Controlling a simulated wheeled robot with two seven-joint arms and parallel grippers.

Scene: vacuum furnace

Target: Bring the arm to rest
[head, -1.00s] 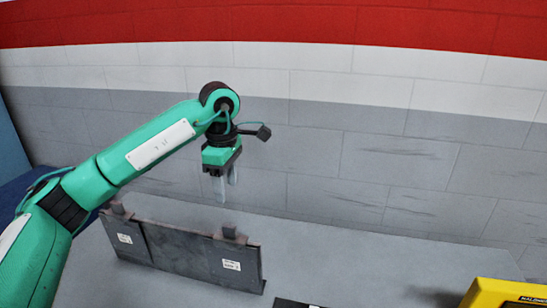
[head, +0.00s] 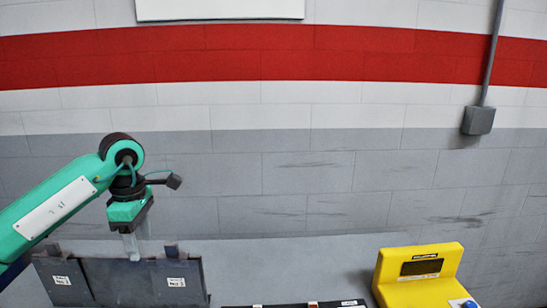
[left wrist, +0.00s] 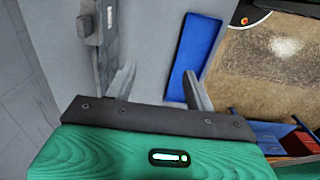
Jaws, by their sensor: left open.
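My left arm comes in from the left in the head view, and its left gripper (head: 137,247) points down above the grey table. The fingers are apart and nothing is between them. The gripper hangs just behind or over a dark grey panel fixture (head: 115,284) with two white labels; the exact gap cannot be told. In the left wrist view the two gripper fingers (left wrist: 160,88) are spread apart over the bare table. My right gripper is not in view.
A yellow device (head: 418,272) with a dark display stands on the table at the right. A dark flat item (head: 295,304) lies at the bottom edge. A blue strip (left wrist: 195,58) and a red box (left wrist: 297,143) show in the left wrist view. The brick wall is behind.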

